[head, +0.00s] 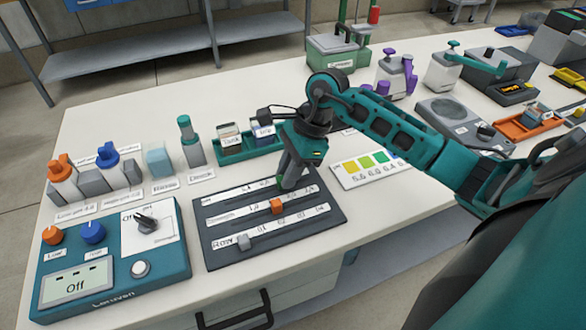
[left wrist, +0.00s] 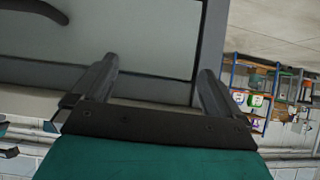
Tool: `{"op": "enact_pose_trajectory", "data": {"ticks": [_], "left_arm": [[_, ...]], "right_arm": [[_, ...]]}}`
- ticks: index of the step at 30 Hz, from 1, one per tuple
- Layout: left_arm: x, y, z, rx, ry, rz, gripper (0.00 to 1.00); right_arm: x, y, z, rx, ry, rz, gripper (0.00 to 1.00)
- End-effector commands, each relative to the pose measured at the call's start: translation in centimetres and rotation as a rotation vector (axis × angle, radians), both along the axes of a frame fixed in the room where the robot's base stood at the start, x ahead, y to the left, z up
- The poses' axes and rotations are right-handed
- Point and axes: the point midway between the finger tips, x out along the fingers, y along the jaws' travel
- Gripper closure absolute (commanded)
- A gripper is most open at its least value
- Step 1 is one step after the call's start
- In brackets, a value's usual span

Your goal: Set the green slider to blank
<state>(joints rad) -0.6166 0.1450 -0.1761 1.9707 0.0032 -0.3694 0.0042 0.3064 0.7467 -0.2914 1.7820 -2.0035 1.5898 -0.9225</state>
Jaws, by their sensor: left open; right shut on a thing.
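The dark slider panel (head: 335,222) lies flat on the white bench and has three labelled rows. My right gripper (head: 288,184) comes down over the top row and is shut on the green slider (head: 281,181), which is mostly hidden by the fingers. The grip is toward the right part of that row. The top row's marks are partly covered and too small to read surely; I cannot make out a blank mark. My left gripper (left wrist: 158,82) is open and empty in the left wrist view, facing grey cabinet fronts.
The orange slider (head: 277,205) and the grey slider (head: 244,241) sit in the lower rows. A teal control box (head: 115,265) stands left of the panel. A green tray (head: 232,154) is just behind, and a colour chart (head: 347,180) lies to the right.

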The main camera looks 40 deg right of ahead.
Motion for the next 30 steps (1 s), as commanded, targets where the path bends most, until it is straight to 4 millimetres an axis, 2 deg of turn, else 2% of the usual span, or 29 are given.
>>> {"op": "enact_pose_trajectory", "data": {"ticks": [9,13,18,26,27,30], "left_arm": [[0.0,-0.3,-1.0,-0.006,0.009,-0.003,0.0],[0.1,-0.5,-1.0,-0.012,0.006,-0.006,0.0],[0.4,-0.6,-0.5,-0.014,0.0,-0.009,0.0],[0.4,-0.7,-0.4,-0.014,-0.002,-0.011,0.0],[0.4,-0.7,-0.5,-0.014,-0.002,-0.011,0.0],[0.4,-0.7,-0.5,-0.014,-0.002,-0.011,0.0]], "right_arm": [[1.8,7.3,0.0,0.003,-0.005,0.005,1.0],[2.4,9.8,0.0,0.003,-0.004,0.003,1.0],[2.7,11.1,0.0,0.002,-0.002,0.001,1.0],[2.6,11.3,0.0,0.006,-0.002,0.001,1.0],[2.7,11.3,0.0,0.007,-0.002,0.002,0.79],[2.6,11.3,0.1,0.005,-0.003,0.001,0.69]]}}
